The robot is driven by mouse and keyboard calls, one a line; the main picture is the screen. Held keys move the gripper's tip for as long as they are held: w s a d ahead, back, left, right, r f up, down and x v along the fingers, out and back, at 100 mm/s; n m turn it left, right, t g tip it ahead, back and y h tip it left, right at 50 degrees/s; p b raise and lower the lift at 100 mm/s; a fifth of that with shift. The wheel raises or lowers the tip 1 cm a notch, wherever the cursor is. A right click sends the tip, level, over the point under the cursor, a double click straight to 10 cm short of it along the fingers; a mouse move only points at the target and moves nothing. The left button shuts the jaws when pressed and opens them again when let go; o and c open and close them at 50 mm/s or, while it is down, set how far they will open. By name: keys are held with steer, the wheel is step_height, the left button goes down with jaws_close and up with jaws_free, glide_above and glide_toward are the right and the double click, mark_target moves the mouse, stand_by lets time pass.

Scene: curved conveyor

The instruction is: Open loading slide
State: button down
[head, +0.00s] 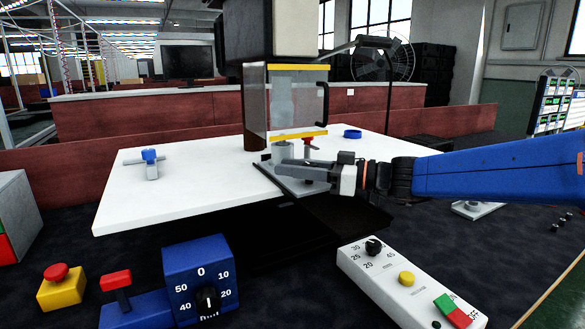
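The loading slide seems to be the grey metal plate (290,187) on the white table, under the clear guard box; I cannot tell how far it is pulled out. A grey cylindrical part (281,152) and a small red-topped part (307,142) stand at the plate. My gripper (290,168) reaches in from the right, low over the plate, with its fingers pointing left. The fingers blend with the grey plate, so their opening and any contact with it are unclear.
The guard box (255,97), with yellow edges and a black handle, stands right behind my gripper. A blue ring (352,133) and a blue-and-white fixture (151,162) are on the white table (190,192). Control boxes, including a blue dial box (201,262) and white panel (405,285), stand in front.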

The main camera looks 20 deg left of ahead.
steer(key=s+d, duration=0.4)
steer(key=d, duration=0.1)
steer(key=s+d, duration=0.5)
steer(key=d, duration=0.1)
steer(key=s+d, duration=0.5)
steer(key=shift+d, duration=0.25)
steer(key=c, duration=1.4)
jaws_free()
steer(key=shift+c, duration=0.2)
steer(key=w+d, duration=0.1)
steer(key=d, duration=1.6)
steer(key=shift+w+d, duration=0.15)
steer(key=shift+w, duration=0.05)
